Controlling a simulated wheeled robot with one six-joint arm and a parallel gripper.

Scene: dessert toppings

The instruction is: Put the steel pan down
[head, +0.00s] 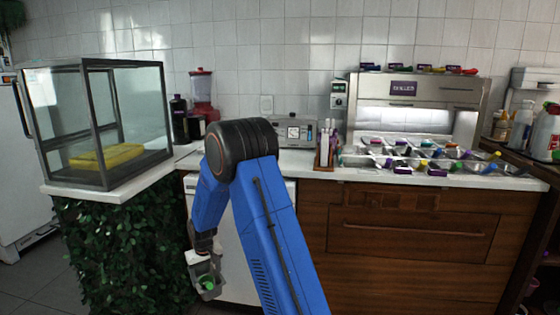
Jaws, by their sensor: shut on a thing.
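My gripper (203,262) hangs low at the left of my blue arm, in front of the white front below the counter. It is shut on a small steel pan (211,294), held in the air below counter height. Something green shows in or at the pan. The pan is small in the picture, so its exact tilt and the jaws' contact are hard to tell.
A white counter (300,170) runs along the back. A steel topping station (410,120) with several coloured handles fills its right part. A glass case (98,120) with a yellow item stands left on a leafy-fronted counter. A red blender (203,98) stands behind my arm.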

